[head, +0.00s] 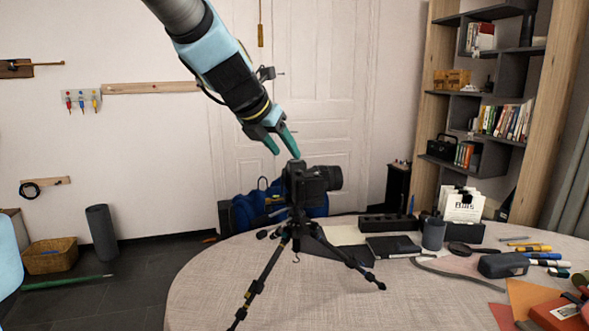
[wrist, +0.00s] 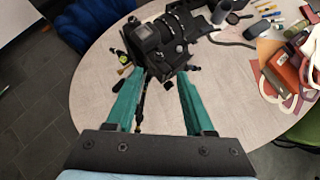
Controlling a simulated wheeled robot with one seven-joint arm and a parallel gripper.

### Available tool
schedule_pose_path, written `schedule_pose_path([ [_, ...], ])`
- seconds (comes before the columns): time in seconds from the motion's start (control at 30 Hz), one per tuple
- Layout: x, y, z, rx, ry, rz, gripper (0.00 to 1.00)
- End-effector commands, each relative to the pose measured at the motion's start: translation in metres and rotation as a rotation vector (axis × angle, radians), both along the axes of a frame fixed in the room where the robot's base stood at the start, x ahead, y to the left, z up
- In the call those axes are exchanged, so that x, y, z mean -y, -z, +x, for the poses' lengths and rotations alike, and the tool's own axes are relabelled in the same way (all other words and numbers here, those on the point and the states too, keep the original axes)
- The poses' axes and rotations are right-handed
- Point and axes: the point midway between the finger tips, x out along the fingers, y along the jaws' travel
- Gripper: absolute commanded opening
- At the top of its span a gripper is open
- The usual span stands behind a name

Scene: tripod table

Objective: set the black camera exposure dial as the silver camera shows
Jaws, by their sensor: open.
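A black camera (head: 312,183) stands on a black tripod (head: 256,288) on the round table (head: 200,284). Its lens points right in the head view. In the wrist view the black camera (wrist: 167,42) lies beyond my fingertips, near the top middle. My gripper (head: 281,148) has two green fingers, open and empty, just above the camera's left end. In the wrist view my gripper (wrist: 165,78) has its fingers apart, with a tripod leg visible between them. I cannot make out the exposure dial's setting. I cannot pick out a silver camera in either view.
A dark case (head: 503,264), a grey cup (head: 433,233), a black notebook (head: 393,246) and several markers lie on the table's right and back. A blue bag (head: 262,203) is behind the table. The table's front left is clear.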

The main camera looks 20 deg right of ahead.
Motion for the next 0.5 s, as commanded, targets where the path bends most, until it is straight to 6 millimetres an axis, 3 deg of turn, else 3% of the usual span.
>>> schedule_pose_path([
  [0.03,0.006,0.013,0.004,-0.003,-0.001,0.003,0.53],
  [0.2,0.023,0.034,0.017,-0.002,-0.003,0.001,0.53],
  [0.5,0.041,0.052,0.029,-0.001,-0.003,-0.002,0.53],
])
